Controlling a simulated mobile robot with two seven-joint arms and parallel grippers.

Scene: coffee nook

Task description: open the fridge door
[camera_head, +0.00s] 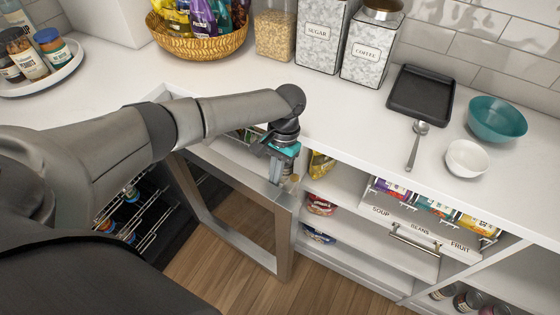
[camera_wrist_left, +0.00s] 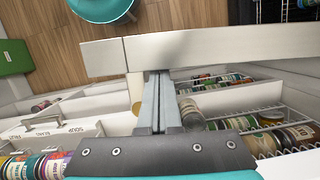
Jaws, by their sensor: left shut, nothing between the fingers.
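The fridge door (camera_head: 284,240), a silver metal frame with a see-through middle, stands swung out over the wood floor, away from the dark fridge interior with its wire racks (camera_head: 145,215). In the left wrist view the door edge (camera_wrist_left: 215,46) crosses the picture as a wide pale metal bar. My left gripper (camera_head: 276,172) points down at the top of the door near its right end. Its fingers also show in the left wrist view (camera_wrist_left: 158,85), shut together and empty, with tips at the bar. Whether they touch it I cannot tell. My right gripper is out of view.
The white counter (camera_head: 330,115) carries a snack basket (camera_head: 200,45), canisters, a black tray (camera_head: 422,93) and bowls. An open shelf unit with a labelled drawer (camera_head: 420,235) stands right of the door. Wood floor (camera_head: 240,250) shows behind the door frame.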

